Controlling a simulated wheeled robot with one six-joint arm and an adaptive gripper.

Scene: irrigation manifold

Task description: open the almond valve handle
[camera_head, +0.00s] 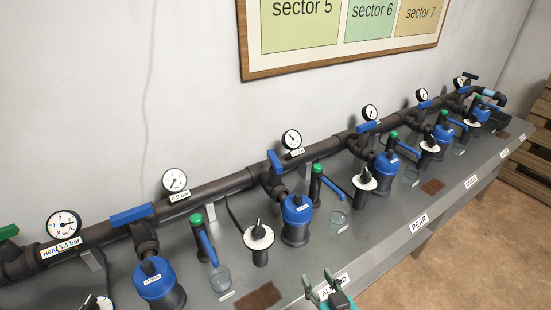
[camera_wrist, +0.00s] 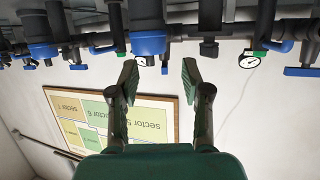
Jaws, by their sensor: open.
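A long label (camera_head: 333,287) on the bench front, partly covered by my gripper, seems to read ALMOND. The station behind it has a blue valve handle (camera_head: 275,162) on the dark pipe, apparently the almond one. It points out from the wall along its branch, unlike the neighbouring handles, which lie along the pipe. My gripper (camera_head: 325,285) is open and empty at the bench's front edge, well apart from the handle. In the wrist view, which is upside down, my open fingers (camera_wrist: 158,75) frame a narrow blue piece (camera_wrist: 164,70), likely this handle end-on.
Other blue handles (camera_head: 132,214) and gauges (camera_head: 291,139) line the pipe. A sector board (camera_head: 330,62) hangs above.

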